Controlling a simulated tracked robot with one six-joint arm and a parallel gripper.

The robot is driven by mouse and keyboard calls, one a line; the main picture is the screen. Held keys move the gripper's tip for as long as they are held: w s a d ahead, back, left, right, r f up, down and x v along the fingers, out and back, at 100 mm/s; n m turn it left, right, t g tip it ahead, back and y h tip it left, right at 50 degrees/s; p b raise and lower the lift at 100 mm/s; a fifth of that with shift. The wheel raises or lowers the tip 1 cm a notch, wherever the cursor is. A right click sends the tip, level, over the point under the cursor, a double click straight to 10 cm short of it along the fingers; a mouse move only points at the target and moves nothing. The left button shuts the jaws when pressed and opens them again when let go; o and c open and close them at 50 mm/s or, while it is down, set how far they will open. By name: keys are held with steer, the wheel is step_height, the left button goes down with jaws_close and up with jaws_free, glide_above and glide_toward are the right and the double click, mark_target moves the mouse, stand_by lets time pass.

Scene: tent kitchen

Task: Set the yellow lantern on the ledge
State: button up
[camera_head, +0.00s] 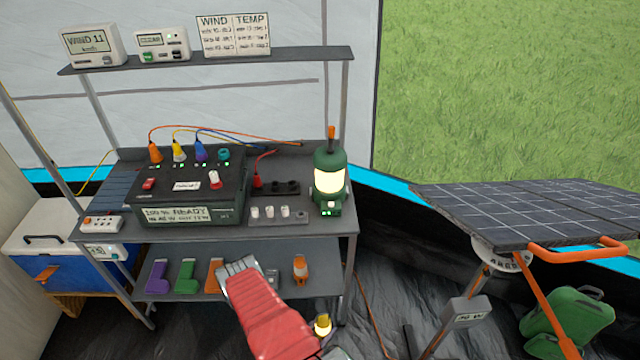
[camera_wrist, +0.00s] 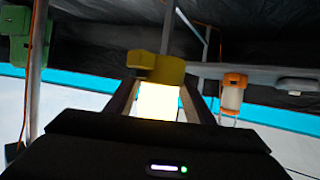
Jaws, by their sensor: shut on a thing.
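The yellow lantern (camera_wrist: 172,70) has a lit pale body and sits between the two dark fingers of my gripper (camera_wrist: 160,97), which is shut on it. The wrist view is upside down, with the dark floor at the top. In the camera_head view the lantern (camera_head: 322,326) glows low, in front of the rack and below its lower shelf (camera_head: 205,288). My red forearm is beside it, and my gripper is mostly out of that picture. Several grey shelves could be the ledge; the upper one (camera_head: 215,59) is narrow. I cannot tell which is meant.
An orange lantern (camera_head: 300,268) stands on the lower shelf, with purple, green and orange items to its left. A large green lantern (camera_head: 328,185) and a power box (camera_head: 190,190) stand on the worktop. A solar panel (camera_head: 540,210) on a stand is at the right.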

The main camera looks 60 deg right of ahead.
steer(key=w+a+r+n+t+y, duration=0.1)
steer(key=w+a+r+n+t, duration=0.25)
steer(key=w, duration=0.65)
steer(key=w+a+r+n+t, duration=0.1)
steer(key=w+r+n+t, duration=0.25)
steer(key=w+r, duration=0.45)
steer(key=w+a+r+n+t+y, duration=0.2)
steer(key=w+a+r+t, duration=0.1)
steer(key=w+r, duration=0.4)
steer(key=w+a+r+n+t+y, duration=0.2)
steer(key=w+a+r, duration=0.25)
steer(key=w, duration=0.45)
steer(key=w+a+r+n+t+y, duration=0.1)
steer(key=w+a+r+n+y, duration=0.1)
steer(key=a+r, duration=0.5)
steer(key=w+a+r+n+t+y, duration=0.1)
steer(key=w+a+r+n+y, duration=0.2)
steer(key=a+r, duration=0.5)
steer(key=w+a+r+n+t+y, duration=0.1)
steer(key=w+a+r+n+y, duration=0.2)
steer(key=r, duration=2.1)
steer(key=w+a, duration=0.1)
steer(key=a, duration=0.3)
steer(key=shift+a+r, duration=0.2)
steer(key=shift+a, duration=0.1)
steer(key=shift+d, duration=0.1)
